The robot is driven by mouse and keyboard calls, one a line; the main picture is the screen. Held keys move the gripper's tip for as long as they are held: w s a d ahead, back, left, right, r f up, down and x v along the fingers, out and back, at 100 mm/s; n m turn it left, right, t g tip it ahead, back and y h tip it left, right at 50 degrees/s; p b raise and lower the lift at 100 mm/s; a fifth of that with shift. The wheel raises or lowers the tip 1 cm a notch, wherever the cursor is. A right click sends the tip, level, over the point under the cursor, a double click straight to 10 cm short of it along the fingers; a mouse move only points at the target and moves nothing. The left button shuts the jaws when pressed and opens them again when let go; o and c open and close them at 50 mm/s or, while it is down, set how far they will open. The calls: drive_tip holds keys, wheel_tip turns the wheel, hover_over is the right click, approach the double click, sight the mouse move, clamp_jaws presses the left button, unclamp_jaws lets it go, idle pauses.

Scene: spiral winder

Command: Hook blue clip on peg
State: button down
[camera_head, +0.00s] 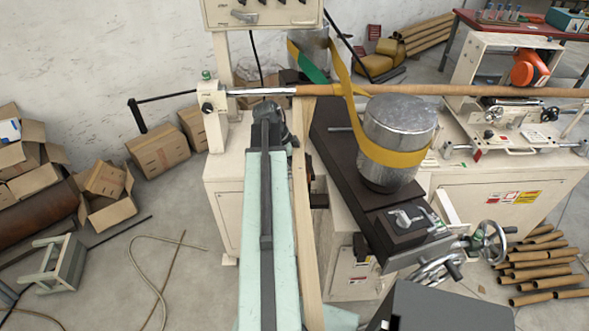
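I cannot make out a blue clip in this view, and no peg can be told for certain. What seems to be my arm reaches up from the bottom middle. Its dark end, my gripper (269,112), is near the left part of the winder, just below the horizontal rod (262,92). The fingers are too small and dark to tell whether they are open or shut, or hold anything. A pale wooden strip (303,200) runs close along the arm's right side. A yellow belt (395,156) wraps the metal drum (400,118) and loops up to the brown tube (420,90).
A crank handle (138,115) sticks out at the winder's left. A control box (262,12) hangs above. Handwheels (490,240) stand at lower right. Cardboard boxes (158,147), a small stool (55,265) and a loose hose (140,270) are on the floor at left.

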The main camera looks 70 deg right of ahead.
idle(0.4)
drive_tip(key=c, duration=0.8)
unclamp_jaws()
drive_tip(key=p+v, duration=0.6)
drive_tip(key=v, duration=0.1)
drive_tip(key=shift+s+r+p, duration=0.1)
drive_tip(key=shift+r+p, duration=0.05)
drive_tip(key=shift+p, duration=0.25)
drive_tip(key=shift+r+p, duration=0.35)
drive_tip(key=shift+f, duration=0.1)
drive_tip(key=shift+w, duration=0.3)
